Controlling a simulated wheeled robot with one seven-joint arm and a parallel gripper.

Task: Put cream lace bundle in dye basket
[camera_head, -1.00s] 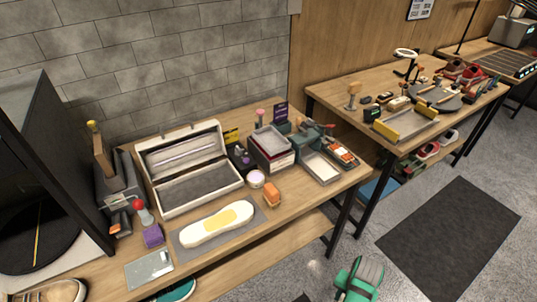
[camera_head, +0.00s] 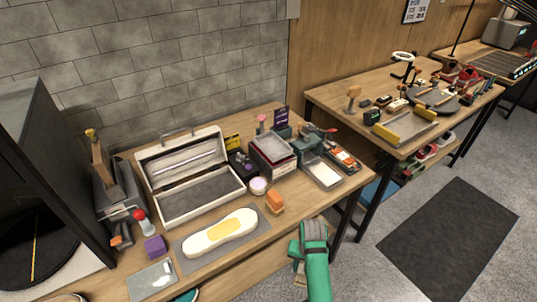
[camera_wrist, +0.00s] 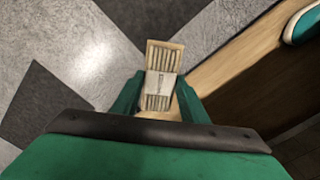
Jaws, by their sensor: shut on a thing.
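The cream lace bundle (camera_wrist: 165,54), a flat set of pale cords with a white paper band, shows in the wrist view between the green fingers of my gripper (camera_wrist: 160,92). My gripper is shut on it and holds it over the floor, close to a wooden edge. In the head view my green and grey gripper (camera_head: 309,240) is in front of the near workbench, below its top. A small part of the bundle may show at its left side there. I cannot tell for sure which container is the dye basket.
A second workbench stands behind on the right. The floor right of my gripper is clear.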

